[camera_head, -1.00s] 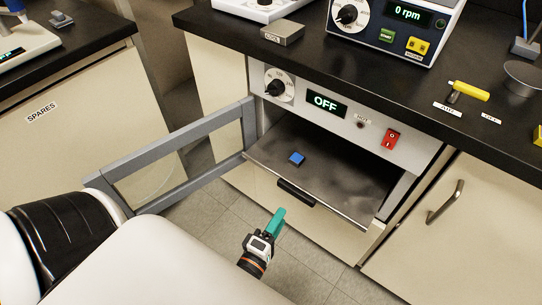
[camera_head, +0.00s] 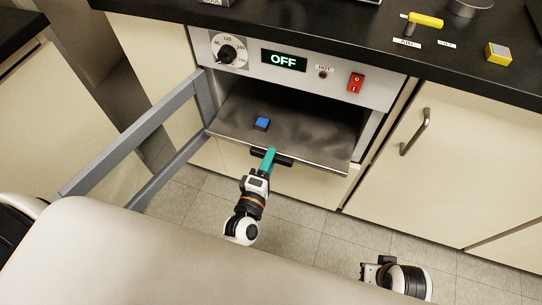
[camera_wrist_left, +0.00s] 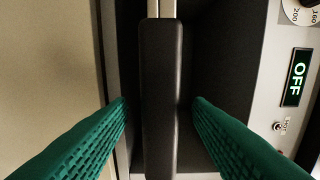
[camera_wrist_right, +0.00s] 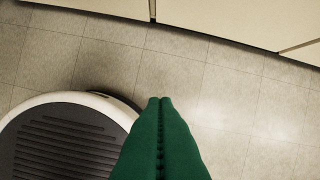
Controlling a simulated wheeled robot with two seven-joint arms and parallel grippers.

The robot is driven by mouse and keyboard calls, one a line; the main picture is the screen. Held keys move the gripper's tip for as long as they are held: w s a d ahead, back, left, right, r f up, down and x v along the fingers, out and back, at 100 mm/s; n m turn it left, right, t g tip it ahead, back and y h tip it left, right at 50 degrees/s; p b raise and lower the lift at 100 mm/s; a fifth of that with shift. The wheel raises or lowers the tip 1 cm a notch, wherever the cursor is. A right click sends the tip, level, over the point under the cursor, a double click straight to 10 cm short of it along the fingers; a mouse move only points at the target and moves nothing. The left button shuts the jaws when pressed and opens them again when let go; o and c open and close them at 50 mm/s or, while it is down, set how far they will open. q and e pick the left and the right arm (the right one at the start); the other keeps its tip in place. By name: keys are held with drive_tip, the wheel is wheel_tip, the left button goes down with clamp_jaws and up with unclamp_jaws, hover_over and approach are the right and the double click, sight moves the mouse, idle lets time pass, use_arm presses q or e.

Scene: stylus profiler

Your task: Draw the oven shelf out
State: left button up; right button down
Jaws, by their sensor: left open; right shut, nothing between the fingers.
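The oven shelf (camera_head: 300,133) is a flat grey metal plate that juts from the oven opening, with a small blue block (camera_head: 262,123) on it. A black handle bar (camera_head: 285,160) is on its front edge; it also shows upright in the left wrist view (camera_wrist_left: 160,100). My left gripper (camera_head: 268,160) has green fingers and is at the handle. In the left wrist view its fingers are open, one on each side of the handle, with visible gaps. My right gripper (camera_wrist_right: 160,102) is shut and empty over the floor, away from the shelf.
The oven door (camera_head: 140,135), a grey frame, stands open at the left. The oven panel has a dial (camera_head: 227,52), an OFF display (camera_head: 284,61) and a red switch (camera_head: 355,82). Cabinet doors (camera_head: 450,170) are at the right.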

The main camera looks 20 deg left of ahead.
use_arm(q)
drive_tip(key=shift+w, duration=0.95)
use_arm(e)
drive_tip(key=shift+r, duration=0.6)
use_arm(q)
drive_tip(key=shift+c, duration=0.2)
